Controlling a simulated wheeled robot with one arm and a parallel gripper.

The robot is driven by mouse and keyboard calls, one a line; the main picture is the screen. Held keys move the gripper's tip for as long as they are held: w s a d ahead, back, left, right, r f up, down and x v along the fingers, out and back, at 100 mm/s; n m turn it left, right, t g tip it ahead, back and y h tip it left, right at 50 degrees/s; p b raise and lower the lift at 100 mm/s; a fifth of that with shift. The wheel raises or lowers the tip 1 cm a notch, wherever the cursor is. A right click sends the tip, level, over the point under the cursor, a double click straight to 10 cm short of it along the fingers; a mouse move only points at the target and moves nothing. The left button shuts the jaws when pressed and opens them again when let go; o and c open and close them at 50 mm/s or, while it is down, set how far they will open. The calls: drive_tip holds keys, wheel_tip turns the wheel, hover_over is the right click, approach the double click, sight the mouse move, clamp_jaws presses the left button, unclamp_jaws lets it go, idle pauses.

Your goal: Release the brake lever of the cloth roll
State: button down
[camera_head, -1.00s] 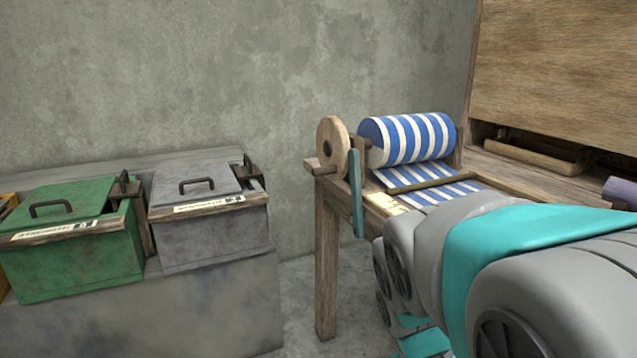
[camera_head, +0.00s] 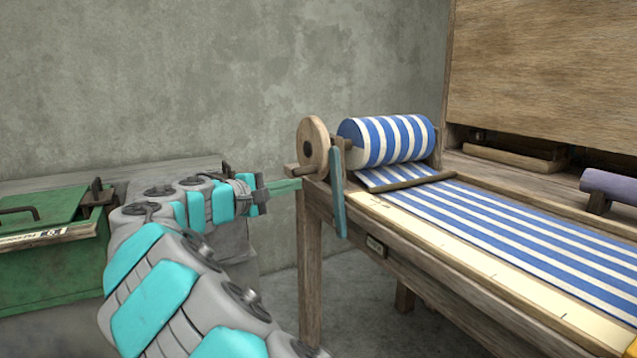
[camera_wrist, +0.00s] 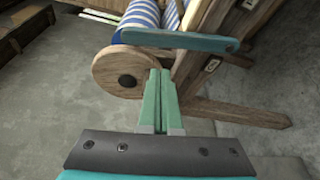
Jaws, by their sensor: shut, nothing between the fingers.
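The teal brake lever (camera_head: 337,195) hangs steeply down, tilted slightly, beside the wooden disc (camera_head: 308,133) at the cloth roll's left end. The cloth roll (camera_head: 392,140) is wound with blue and white striped cloth. My gripper (camera_head: 298,184) is shut and empty, its green fingers pointing right toward the loom's corner, left of the lever. In the wrist view, my gripper (camera_wrist: 160,72) shows with its fingertips close to the disc (camera_wrist: 110,66) and the lever (camera_wrist: 180,41) crossing just beyond them. I cannot tell whether they touch anything.
The loom's wooden leg (camera_head: 311,270) stands below the corner. Striped cloth (camera_head: 500,225) runs along the loom bed to the right. A green lidded bin (camera_head: 45,270) stands at the left, beyond my arm. The concrete wall (camera_head: 250,80) is behind.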

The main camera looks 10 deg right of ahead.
sight(338, 194)
drive_tip(key=shift+w+a+r, duration=0.1)
drive_tip(key=shift+a, duration=0.1)
drive_tip(key=shift+d, duration=0.1)
drive_tip(key=x, duration=1)
idle(0.4)
